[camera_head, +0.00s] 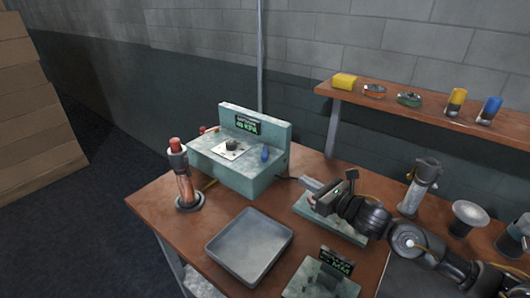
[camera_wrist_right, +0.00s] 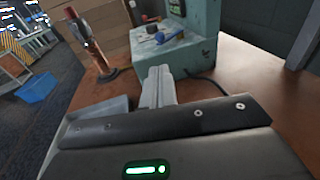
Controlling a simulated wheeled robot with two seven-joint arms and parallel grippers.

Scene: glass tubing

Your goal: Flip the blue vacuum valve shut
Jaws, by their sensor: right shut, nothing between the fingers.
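The blue valve (camera_head: 264,154) is a small upright-looking handle on the right front of the teal vacuum unit (camera_head: 240,182). In the right wrist view the blue valve (camera_wrist_right: 160,38) shows small on the unit, beyond the fingers; its exact angle is hard to tell. My right gripper (camera_head: 309,184) is to the right of the unit, apart from the valve, with its fingers pointing toward the unit. In the wrist view the right gripper's fingers (camera_wrist_right: 158,82) are together and empty. My left gripper is not in view.
A red-topped torch (camera_head: 184,176) stands left of the unit. A grey tray (camera_head: 249,246) lies in front. A second teal device (camera_head: 322,276) with a display is at the front. A shelf (camera_head: 420,106) with several small items is behind. A dark cable runs right of the unit.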

